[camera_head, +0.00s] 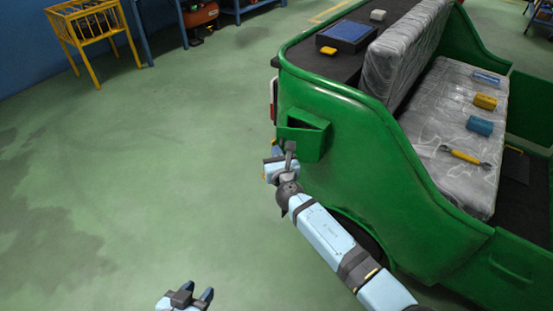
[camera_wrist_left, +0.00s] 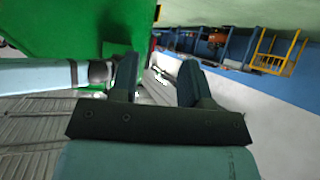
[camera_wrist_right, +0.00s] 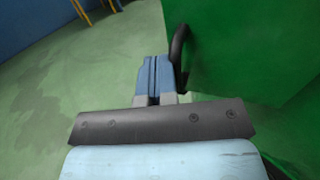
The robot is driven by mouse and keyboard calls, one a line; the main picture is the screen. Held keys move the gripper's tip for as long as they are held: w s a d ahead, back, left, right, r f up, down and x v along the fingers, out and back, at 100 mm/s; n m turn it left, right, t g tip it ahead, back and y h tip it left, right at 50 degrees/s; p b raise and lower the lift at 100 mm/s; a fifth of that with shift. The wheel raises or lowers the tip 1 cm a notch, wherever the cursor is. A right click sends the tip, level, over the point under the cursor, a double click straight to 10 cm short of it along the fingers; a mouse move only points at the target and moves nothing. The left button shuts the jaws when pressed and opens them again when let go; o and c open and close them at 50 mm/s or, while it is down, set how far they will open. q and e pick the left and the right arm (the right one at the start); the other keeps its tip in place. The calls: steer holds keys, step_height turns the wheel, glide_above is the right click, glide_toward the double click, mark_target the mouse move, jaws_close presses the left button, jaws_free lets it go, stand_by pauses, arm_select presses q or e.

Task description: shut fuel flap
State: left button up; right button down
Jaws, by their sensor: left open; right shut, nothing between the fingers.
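The green rickshaw's side carries a green fuel flap (camera_head: 309,143), standing out from the body in the head view beside a dark opening (camera_head: 304,123). My right gripper (camera_head: 275,150) is at the flap's lower left, with its arm crossing in front of the body. In the right wrist view its fingers (camera_wrist_right: 157,75) are shut and empty. A green panel fills the right of that view, with a dark curved part (camera_wrist_right: 180,48) close beside the fingertips. I cannot tell whether they touch. My left gripper (camera_head: 193,297) is open and empty, low over the floor, away from the flap.
The rickshaw's seat (camera_head: 445,115) holds a yellow-handled tool (camera_head: 465,157) and several small items. A blue box (camera_head: 347,35) lies on the rear deck. A yellow rack (camera_head: 85,25) stands at the back left. The floor left of the rickshaw is clear.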

arm_select(q)
steer(key=shift+f+b, duration=0.45)
steer(key=shift+b, duration=0.6)
arm_select(e)
steer(key=shift+m+h, duration=0.6)
steer(key=shift+h, duration=0.3)
steer(key=shift+w, duration=2.75)
steer(key=shift+a, duration=0.1)
